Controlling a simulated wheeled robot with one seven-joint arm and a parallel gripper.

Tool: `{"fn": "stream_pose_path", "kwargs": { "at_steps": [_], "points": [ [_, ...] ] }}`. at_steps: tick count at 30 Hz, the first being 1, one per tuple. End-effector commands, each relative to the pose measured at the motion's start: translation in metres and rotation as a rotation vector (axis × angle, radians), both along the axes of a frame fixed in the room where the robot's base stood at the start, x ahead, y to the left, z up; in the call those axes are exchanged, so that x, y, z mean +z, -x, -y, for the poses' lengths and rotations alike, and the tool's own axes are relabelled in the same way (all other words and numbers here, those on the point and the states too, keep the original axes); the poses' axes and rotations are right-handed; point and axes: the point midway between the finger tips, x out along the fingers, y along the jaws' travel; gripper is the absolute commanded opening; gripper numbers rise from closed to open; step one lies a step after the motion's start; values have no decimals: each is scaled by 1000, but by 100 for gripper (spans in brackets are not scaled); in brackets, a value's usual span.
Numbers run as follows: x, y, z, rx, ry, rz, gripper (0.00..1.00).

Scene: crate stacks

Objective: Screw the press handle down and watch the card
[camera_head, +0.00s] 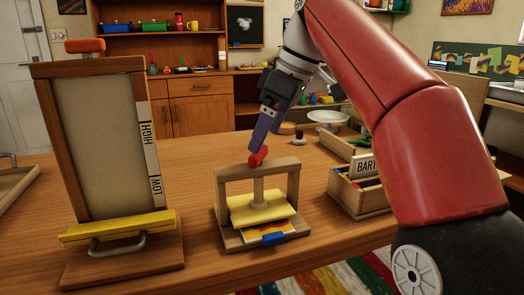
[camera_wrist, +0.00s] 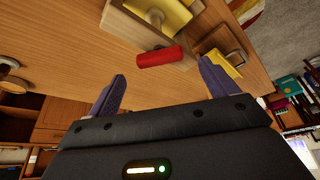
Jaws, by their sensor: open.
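The wooden press (camera_head: 232,174) stands upright on the table, with a red handle (camera_head: 258,157) on top. Its yellow plate (camera_head: 240,213) hangs on a post inside the frame. A coloured card (camera_head: 243,233) lies under the plate, mostly hidden, and a blue piece (camera_head: 273,239) sits at the front edge. My gripper (camera_head: 258,150) points down at the handle from above. In the wrist view the red handle (camera_wrist: 160,57) lies between and just beyond the open fingertips (camera_wrist: 161,70). I cannot tell whether a finger touches it.
A tall wooden frame (camera_head: 51,120) with HIGH and LOW labels and a yellow bar (camera_head: 118,228) stands left of the press. A wooden box (camera_head: 360,200) with a lettered card stands to its right. A white dish (camera_head: 328,117) is behind. Bare table lies between frame and press.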

Motion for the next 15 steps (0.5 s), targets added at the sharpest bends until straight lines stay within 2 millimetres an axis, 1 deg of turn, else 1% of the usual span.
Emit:
{"fn": "stream_pose_path", "kwargs": {
  "at_steps": [1,6,10,15],
  "points": [
    [-12,-1,-3,1,1,-2,85],
    [-29,-4,-11,0,0,1,85],
    [-35,-5,-13,-2,1,1,85],
    [-35,-5,-14,-2,0,2,85]
  ]
}}
